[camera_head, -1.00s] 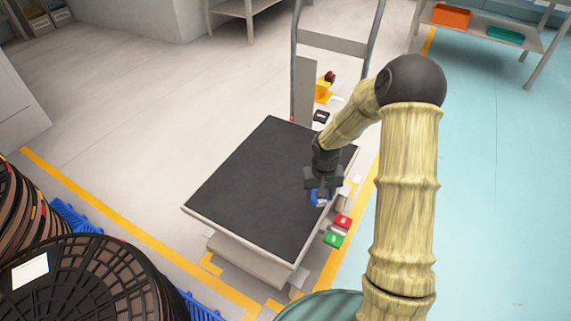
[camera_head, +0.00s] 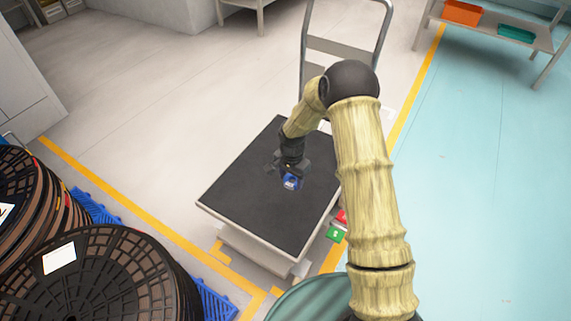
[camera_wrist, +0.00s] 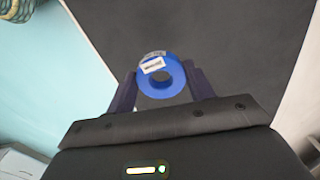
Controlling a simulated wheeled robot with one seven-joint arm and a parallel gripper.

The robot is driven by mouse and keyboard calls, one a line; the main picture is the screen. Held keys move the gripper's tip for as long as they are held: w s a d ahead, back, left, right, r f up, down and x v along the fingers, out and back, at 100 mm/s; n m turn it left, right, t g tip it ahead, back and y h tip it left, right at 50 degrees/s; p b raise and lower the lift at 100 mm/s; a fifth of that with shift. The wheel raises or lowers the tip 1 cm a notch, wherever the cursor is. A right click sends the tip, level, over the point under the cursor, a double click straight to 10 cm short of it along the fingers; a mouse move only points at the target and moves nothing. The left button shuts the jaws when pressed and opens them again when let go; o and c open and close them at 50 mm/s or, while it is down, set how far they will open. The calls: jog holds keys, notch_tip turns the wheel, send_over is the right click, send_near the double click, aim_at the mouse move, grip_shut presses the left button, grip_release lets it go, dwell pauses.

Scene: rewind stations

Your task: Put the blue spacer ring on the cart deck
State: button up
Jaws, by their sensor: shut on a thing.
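The blue spacer ring (camera_wrist: 148,84) is between the two fingers of my gripper (camera_wrist: 160,88) in the wrist view, with a white label on its face. My gripper is shut on it. In the head view, my gripper (camera_head: 290,175) and the ring (camera_head: 290,183) are over the middle of the cart deck (camera_head: 245,205), a dark flat top with a pale edge. I cannot tell whether the ring touches the deck. The deck around the ring is bare.
The cart's handle (camera_head: 348,48) rises at the far end. Large cable reels (camera_head: 100,275) stand at the lower left by blue pallets (camera_head: 92,206). Red and green blocks (camera_head: 336,234) show beside the cart's right edge. A shelf with an orange bin (camera_head: 462,12) is at the upper right.

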jog(key=shift+w+a+r+m, duration=0.2)
jog(key=shift+a+m, duration=0.3)
jog(key=shift+a, duration=0.15)
jog(key=shift+f, duration=0.1)
jog(key=b, duration=0.1)
send_over(287, 199)
jog(key=shift+f, duration=3.1)
jog(key=shift+f+b, duration=0.65)
jog(key=shift+f, duration=1.2)
jog(key=shift+f, duration=0.2)
jog(key=o, duration=1)
jog(key=shift+c, duration=0.2)
